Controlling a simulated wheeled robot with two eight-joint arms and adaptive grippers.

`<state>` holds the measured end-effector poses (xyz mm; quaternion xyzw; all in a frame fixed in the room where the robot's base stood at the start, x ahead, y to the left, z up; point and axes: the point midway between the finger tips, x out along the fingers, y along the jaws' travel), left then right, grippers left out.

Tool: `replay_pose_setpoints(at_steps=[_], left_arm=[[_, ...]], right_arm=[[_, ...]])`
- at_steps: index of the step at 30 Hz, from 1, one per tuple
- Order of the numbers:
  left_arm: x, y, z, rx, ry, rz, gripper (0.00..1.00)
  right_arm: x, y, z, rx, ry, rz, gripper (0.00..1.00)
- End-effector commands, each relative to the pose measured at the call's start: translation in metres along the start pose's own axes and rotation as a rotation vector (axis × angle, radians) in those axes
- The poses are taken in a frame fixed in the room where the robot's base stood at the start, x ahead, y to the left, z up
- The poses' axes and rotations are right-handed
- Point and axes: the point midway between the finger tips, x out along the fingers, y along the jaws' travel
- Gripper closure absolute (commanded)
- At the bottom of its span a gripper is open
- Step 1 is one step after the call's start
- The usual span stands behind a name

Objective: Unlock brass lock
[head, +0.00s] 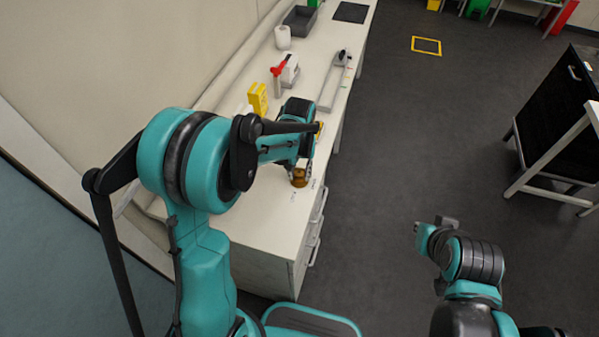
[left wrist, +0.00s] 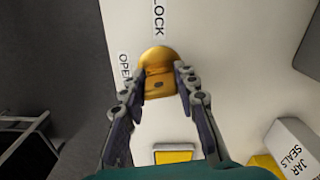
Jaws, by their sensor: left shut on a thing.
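The brass lock (head: 299,177) is a small golden piece on the white bench top near its front edge. In the left wrist view the brass lock (left wrist: 159,65) shows a rounded top and a flat front face with a small dark mark. My left gripper (left wrist: 160,85) is shut on it, one finger at each side. In the head view the left gripper (head: 300,168) comes down from above and its fingers are partly hidden. Labels reading "LOCK" (left wrist: 159,18) and "OPEN" (left wrist: 125,70) are on the surface beside the lock. My right arm is at the lower right; its gripper's fingers cannot be made out clearly.
The white bench (head: 270,225) has drawers with handles on its front. A yellow box (head: 258,98), a red-topped item (head: 277,78) and a grey tray (head: 299,19) stand farther back. A white "JAR SEALS" box (left wrist: 292,148) is near the gripper. Open floor lies to the right.

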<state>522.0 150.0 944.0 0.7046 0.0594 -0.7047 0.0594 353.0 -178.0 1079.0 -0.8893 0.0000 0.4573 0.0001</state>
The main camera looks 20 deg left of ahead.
Motion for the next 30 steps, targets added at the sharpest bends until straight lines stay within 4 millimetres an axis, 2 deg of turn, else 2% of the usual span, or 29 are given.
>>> replay_pose_setpoints(at_steps=[3, 6, 13, 14, 15, 16, 26, 30], left_arm=[[0.002, 0.0, 0.001, 0.152, -0.002, -0.001, 1.0], [0.001, -0.001, 0.001, 0.234, -0.002, -0.001, 1.0], [0.001, -0.001, 0.001, 0.255, -0.001, -0.001, 1.0], [0.001, -0.001, 0.001, 0.255, -0.001, -0.001, 0.63], [0.001, -0.001, 0.0, 0.255, -0.001, -0.001, 0.52], [0.001, 0.0, 0.0, 0.254, -0.001, -0.001, 0.46], [-0.002, 0.0, 0.0, 0.252, 0.0, 0.0, 0.46], [-0.017, 0.0, 0.0, 0.252, 0.0, 0.0, 0.46]], right_arm=[[0.004, 0.0, 0.003, 0.0, 0.0, 0.0, 1.0], [0.004, 0.0, 0.003, 0.0, 0.0, 0.0, 1.0], [0.004, 0.0, 0.003, 0.0, 0.0, 0.0, 1.0], [0.004, 0.0, 0.003, 0.0, 0.0, 0.0, 1.0], [0.004, 0.0, 0.003, 0.0, 0.0, 0.0, 1.0], [0.004, 0.0, 0.003, 0.0, 0.0, 0.0, 1.0], [0.004, 0.0, 0.003, 0.0, 0.0, 0.0, 1.0], [0.004, 0.0, 0.003, 0.0, 0.0, 0.0, 1.0]])
